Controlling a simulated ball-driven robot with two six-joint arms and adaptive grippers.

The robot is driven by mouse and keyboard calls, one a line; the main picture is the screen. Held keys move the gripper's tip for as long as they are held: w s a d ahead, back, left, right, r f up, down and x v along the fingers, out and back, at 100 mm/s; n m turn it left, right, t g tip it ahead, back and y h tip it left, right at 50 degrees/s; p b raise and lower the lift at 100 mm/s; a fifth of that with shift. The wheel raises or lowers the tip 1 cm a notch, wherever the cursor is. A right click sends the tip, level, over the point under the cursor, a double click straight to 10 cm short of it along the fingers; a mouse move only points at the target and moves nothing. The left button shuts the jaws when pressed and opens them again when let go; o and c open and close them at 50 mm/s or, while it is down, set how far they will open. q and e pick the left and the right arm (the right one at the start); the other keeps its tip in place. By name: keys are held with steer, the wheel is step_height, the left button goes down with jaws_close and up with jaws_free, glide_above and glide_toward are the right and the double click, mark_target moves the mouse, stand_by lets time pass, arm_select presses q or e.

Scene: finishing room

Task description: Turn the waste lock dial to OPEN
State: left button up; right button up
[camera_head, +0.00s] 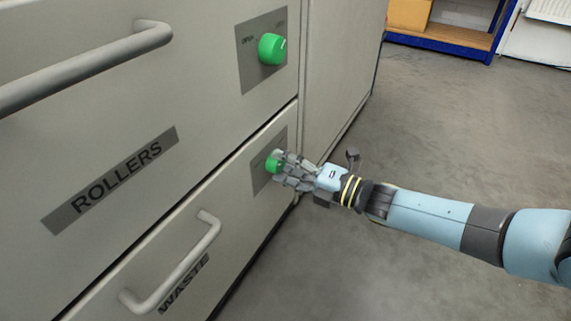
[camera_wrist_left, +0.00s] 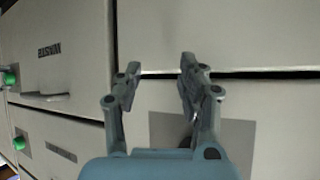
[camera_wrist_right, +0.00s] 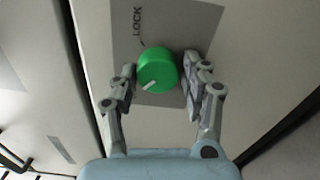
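The waste lock dial (camera_head: 273,162) is a round green knob on a grey plate on the WASTE drawer front (camera_head: 240,205). In the right wrist view the dial (camera_wrist_right: 157,69) has a white mark toward the lower left, and the word LOCK stands above left of it. The OPEN word cannot be seen there. My right gripper (camera_wrist_right: 158,72) is open, with one finger on each side of the dial. The fingers are very close to its sides; contact is unclear. My left gripper (camera_wrist_left: 159,75) is open and empty before pale drawer fronts, outside the head view.
Above is the ROLLERS drawer (camera_head: 100,150) with its own green dial (camera_head: 271,49) and a long bar handle (camera_head: 85,67). The WASTE drawer's handle (camera_head: 172,262) sticks out left of my right gripper. The floor (camera_head: 440,130) on the right is clear.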

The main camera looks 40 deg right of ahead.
steer(key=o, duration=0.3)
steer(key=v, duration=1.2)
steer(key=shift+d, duration=0.15)
